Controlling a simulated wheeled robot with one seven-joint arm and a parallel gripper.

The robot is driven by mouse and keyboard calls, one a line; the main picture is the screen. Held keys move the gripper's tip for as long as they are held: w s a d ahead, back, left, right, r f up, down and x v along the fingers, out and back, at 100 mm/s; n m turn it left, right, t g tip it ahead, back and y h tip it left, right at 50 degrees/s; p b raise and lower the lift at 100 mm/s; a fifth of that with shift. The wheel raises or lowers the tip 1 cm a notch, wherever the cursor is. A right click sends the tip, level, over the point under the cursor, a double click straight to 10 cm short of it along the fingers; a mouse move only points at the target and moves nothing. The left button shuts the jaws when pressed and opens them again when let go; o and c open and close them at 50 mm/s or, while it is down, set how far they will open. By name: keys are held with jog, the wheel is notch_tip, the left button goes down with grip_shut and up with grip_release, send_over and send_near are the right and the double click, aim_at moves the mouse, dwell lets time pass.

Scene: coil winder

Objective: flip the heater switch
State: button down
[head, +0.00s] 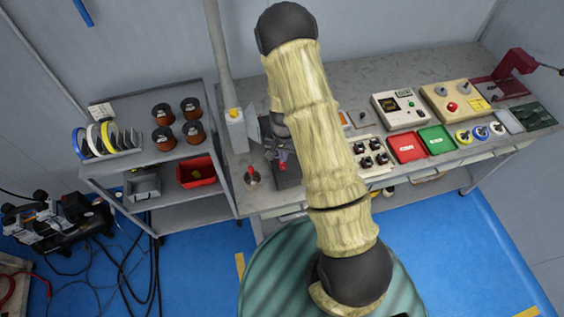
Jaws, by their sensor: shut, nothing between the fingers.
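I cannot tell for certain which control is the heater switch. A beige panel (452,101) with two dark knobs and a red button stands on the bench at the right. Left of it is a light instrument box (400,109) with a dark display and small controls. My arm rises across the middle of the view and bends back down behind itself. My gripper (283,158) seems to be the dark shape low over the left part of the bench, partly hidden by my arm. It is shut and empty, well left of both boxes.
A red tray (407,148) and a green tray (437,139) lie near the bench's front edge, beside a block with several black knobs (371,154). A red-handled device (252,176) stands at the left end. A shelf cart (150,105) holds spools. The blue floor at right is clear.

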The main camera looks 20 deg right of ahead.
jog(key=shift+r+p, duration=0.35)
jog(key=shift+r, duration=0.8)
jog(key=s+r+n+t+b, duration=0.1)
jog(key=s+r+n+b, duration=0.1)
jog(key=s+r, duration=0.5)
jog(key=s+r+n+t+b, duration=0.1)
jog(key=s+r+n, duration=0.3)
jog(key=r, duration=0.9)
jog(key=s+b, duration=0.1)
jog(key=s, duration=0.2)
jog(key=shift+s+a+t, duration=0.15)
jog(key=shift+s+t, duration=0.05)
jog(key=shift+t, duration=0.1)
jog(key=shift+w, duration=0.1)
